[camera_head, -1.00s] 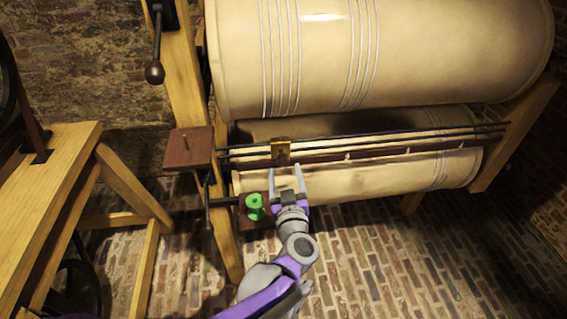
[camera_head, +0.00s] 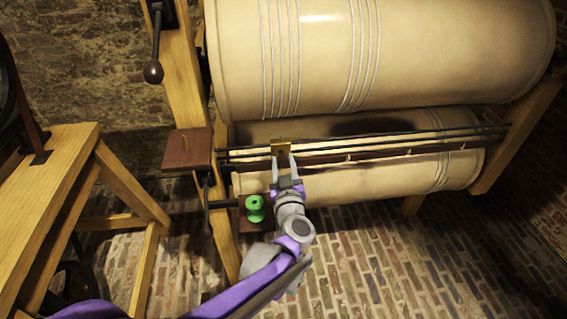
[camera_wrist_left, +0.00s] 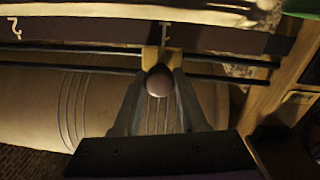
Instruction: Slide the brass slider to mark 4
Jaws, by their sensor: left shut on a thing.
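The brass slider (camera_head: 281,143) sits on the dark rails near their left end in the head view. My left gripper (camera_head: 284,162) reaches up to it from below and is shut on its round knob. In the left wrist view the knob (camera_wrist_left: 159,81) is between my two fingers, with the brass body (camera_wrist_left: 151,57) behind it. The marked scale bar (camera_wrist_left: 100,35) shows a white mark that looks like a 1 just behind the slider, and an upside-down 2 farther left. Mark 4 cannot be read in either view. My right gripper is not in view.
Large cream rollers (camera_head: 390,60) lie above and below the rails (camera_head: 400,137). A brown block (camera_head: 188,149) stands at the rails' left end. A green spool (camera_head: 255,208) is left of my wrist. The rails to the slider's right look clear.

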